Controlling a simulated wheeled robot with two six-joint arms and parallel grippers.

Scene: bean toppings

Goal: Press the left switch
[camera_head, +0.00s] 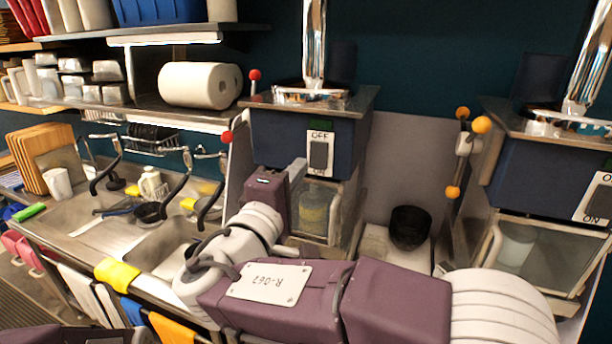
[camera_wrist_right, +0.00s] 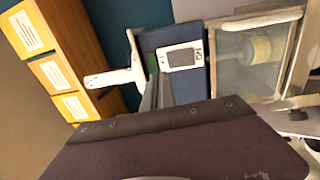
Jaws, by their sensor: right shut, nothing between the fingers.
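The left switch (camera_head: 319,155) is a dark rocker on a white plate marked OFF at the top, on the front of the left dark-blue machine (camera_head: 268,134). It also shows in the right wrist view (camera_wrist_right: 180,57), turned sideways. My right gripper (camera_head: 298,168) is shut and empty, with its tips close to the left side of the switch plate. In the right wrist view its dark fingers (camera_wrist_right: 153,92) point towards the machine front, beside the plate. I cannot tell whether they touch it. My left gripper is not in view.
A second machine (camera_head: 543,170) with its own switch (camera_head: 598,203) stands at the right. A black bowl (camera_head: 410,228) sits between the machines. A paper roll (camera_head: 200,85) lies on the shelf above the sink (camera_head: 155,254) at the left. My right arm spans the front.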

